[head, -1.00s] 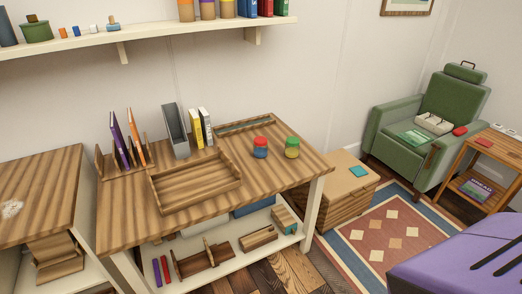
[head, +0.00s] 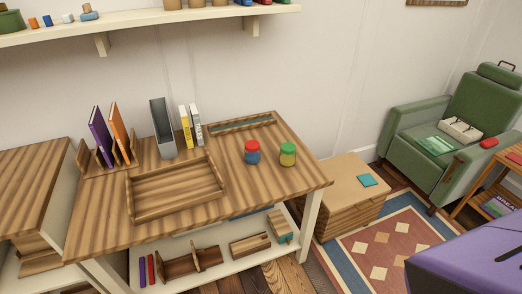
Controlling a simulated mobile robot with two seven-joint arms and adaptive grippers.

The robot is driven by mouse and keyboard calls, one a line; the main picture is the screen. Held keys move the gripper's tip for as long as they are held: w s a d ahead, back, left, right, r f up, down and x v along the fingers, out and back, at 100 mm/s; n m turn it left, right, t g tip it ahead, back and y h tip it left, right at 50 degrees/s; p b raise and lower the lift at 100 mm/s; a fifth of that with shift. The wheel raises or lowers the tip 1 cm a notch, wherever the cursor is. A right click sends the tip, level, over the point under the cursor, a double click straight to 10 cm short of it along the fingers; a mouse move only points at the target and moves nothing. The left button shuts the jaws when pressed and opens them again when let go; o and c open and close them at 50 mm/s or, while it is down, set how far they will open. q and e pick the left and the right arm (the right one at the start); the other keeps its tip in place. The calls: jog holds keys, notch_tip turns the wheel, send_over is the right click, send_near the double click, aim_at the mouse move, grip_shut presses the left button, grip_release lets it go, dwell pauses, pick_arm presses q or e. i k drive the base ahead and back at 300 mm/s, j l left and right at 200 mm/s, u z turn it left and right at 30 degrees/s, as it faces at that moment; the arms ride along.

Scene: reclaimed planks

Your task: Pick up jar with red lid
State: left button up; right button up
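The jar with the red lid (head: 252,153) has a blue body and stands upright on the striped wooden table (head: 255,190). A second jar with a green lid and yellowish body (head: 288,154) stands close to its right, with a small gap between them. Neither of my grippers shows in the head view.
A wooden tray (head: 134,209) lies left of the jars, and a shallow narrow tray (head: 241,124) lies behind them. Books (head: 101,137) in a rack and a grey file holder (head: 161,128) stand further left. The tabletop in front of the jars is clear. A wooden chest (head: 345,178) stands right of the table.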

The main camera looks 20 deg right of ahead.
aim_at(250, 158)
jog(key=i+l, duration=0.1)
jog(key=l, duration=0.35)
jog(key=i+l, duration=0.1)
jog(key=l, duration=0.3)
jog(key=i+l+u, duration=0.1)
jog(key=l, duration=0.35)
jog(key=i+l, duration=0.1)
jog(key=l, duration=0.35)
jog(key=i+l, duration=0.1)
jog(key=l, duration=0.35)
